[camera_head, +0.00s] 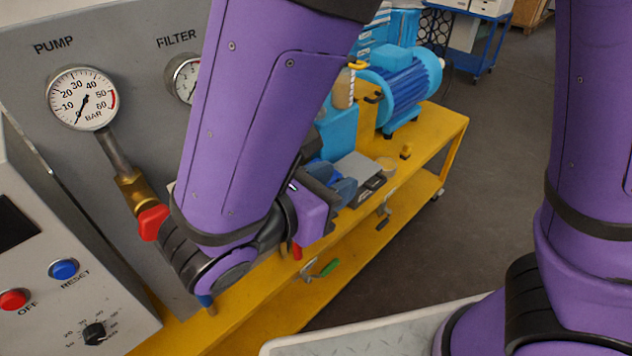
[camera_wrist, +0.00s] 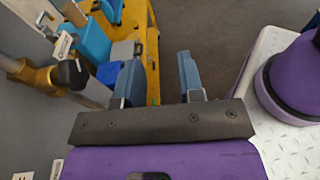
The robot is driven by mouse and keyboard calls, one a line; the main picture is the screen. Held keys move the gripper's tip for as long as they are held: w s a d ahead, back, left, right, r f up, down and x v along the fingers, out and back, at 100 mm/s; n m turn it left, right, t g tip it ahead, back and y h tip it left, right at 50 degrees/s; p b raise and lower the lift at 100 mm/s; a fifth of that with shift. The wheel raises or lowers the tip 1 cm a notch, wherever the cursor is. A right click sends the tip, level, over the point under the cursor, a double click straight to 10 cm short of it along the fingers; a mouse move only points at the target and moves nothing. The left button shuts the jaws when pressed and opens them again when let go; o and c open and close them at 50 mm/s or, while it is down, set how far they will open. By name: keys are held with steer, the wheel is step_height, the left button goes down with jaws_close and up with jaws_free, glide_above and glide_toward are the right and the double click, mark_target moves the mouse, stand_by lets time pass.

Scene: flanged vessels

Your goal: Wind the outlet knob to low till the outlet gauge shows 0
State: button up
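I cannot make out an outlet knob or an outlet gauge by name in either view; my arm covers much of the panel in the head view. The pump gauge (camera_head: 83,98) shows at the left, its needle pointing to the lower left near the low end. The filter gauge (camera_head: 181,78) is partly hidden behind my arm. In the wrist view a brass fitting (camera_wrist: 38,76) with a dark knob or handle (camera_wrist: 71,73) is left of my gripper. My gripper (camera_wrist: 157,80) is open and empty, its two blue-grey fingers well apart, away from that fitting.
A grey control box (camera_head: 60,285) with buttons and a black dial stands at the lower left. A red-handled valve (camera_head: 151,222) hangs under the pump gauge. The yellow bench (camera_head: 440,128) carries a blue motor (camera_head: 400,85).

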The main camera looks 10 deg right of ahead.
steer(key=w+r+m+g+y, duration=0.2)
steer(key=w+m+g+y, duration=0.3)
steer(key=m, duration=0.7)
steer(key=w+r+m+g+y, duration=0.25)
steer(key=w+m+y, duration=0.45)
steer(key=m, duration=0.5)
steer(key=w+r+m+g+y, duration=0.2)
steer(key=w+m+g+y, duration=0.4)
steer(key=m, duration=0.6)
steer(key=a+f, duration=0.1)
steer(key=f, duration=0.2)
steer(key=s+a+f+t, duration=0.1)
steer(key=f, duration=0.2)
steer(key=a+f+t+h, duration=0.1)
steer(key=f, duration=0.2)
steer(key=shift+s+a+f, duration=0.25)
steer(key=shift+s+f, duration=0.05)
steer(key=c, duration=0.6)
